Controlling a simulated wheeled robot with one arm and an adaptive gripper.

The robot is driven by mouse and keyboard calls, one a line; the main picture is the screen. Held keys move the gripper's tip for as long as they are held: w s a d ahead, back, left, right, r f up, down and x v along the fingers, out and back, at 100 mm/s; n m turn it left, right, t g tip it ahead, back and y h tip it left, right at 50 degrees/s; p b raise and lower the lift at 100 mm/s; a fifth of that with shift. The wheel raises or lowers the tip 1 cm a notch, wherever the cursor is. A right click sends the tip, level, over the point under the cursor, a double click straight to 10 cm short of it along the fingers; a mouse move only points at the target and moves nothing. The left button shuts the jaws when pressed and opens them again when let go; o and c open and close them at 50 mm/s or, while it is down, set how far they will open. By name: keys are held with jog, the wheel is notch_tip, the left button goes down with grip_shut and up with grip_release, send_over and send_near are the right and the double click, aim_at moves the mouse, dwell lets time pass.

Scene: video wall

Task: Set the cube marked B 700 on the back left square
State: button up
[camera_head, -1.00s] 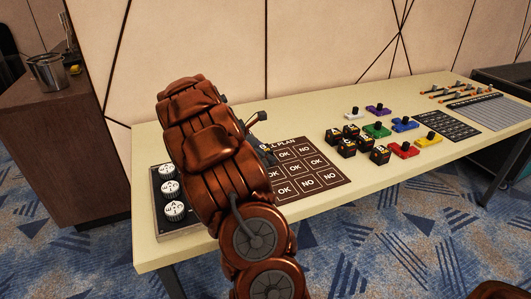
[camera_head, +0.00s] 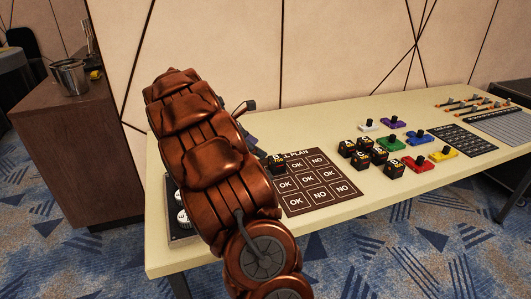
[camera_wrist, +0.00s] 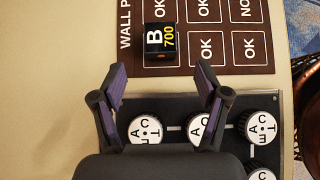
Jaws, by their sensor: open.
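The cube marked B 700 (camera_wrist: 160,42) is black with a white B and yellow 700. It rests on the back left square of the brown wall plan mat (camera_head: 318,205), beside the title, and also shows in the head view (camera_head: 278,165). My gripper (camera_wrist: 161,72) is open and empty in the wrist view, its two fingers apart and short of the cube, with a gap between. In the head view my arm hides most of the gripper and part of the mat's left side.
Several more black cubes (camera_head: 363,159) stand right of the mat. Coloured knobbed blocks (camera_head: 390,144), a dark grid sheet (camera_head: 463,139) and a grey plate (camera_head: 505,125) lie farther right. A panel of white dials (camera_head: 182,217) is at the left end of the table (camera_head: 225,255).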

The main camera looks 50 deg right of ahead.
jog(key=s+a+f+m+t+y, duration=0.1)
jog(key=s+a+m+y, duration=0.3)
jog(key=a, duration=0.9)
jog(key=s+a+m+t, duration=0.1)
jog(key=s+a+m, duration=0.35)
jog(key=a, duration=0.85)
jog(key=s+a+f+m+y, duration=0.2)
jog(key=s+a+f+y, duration=0.1)
jog(key=s+a, duration=1.2)
jog(key=shift+s+a+f+m, duration=0.25)
jog(key=shift+a+f+m, duration=0.1)
jog(key=shift+a+f, duration=0.25)
jog(key=shift+d, duration=0.1)
notch_tip(320, 180, up, 20)
jog(key=t+p, duration=0.1)
jog(key=p, duration=1.7)
jog(key=shift+f, duration=0.25)
jog(key=shift+w+f, duration=0.1)
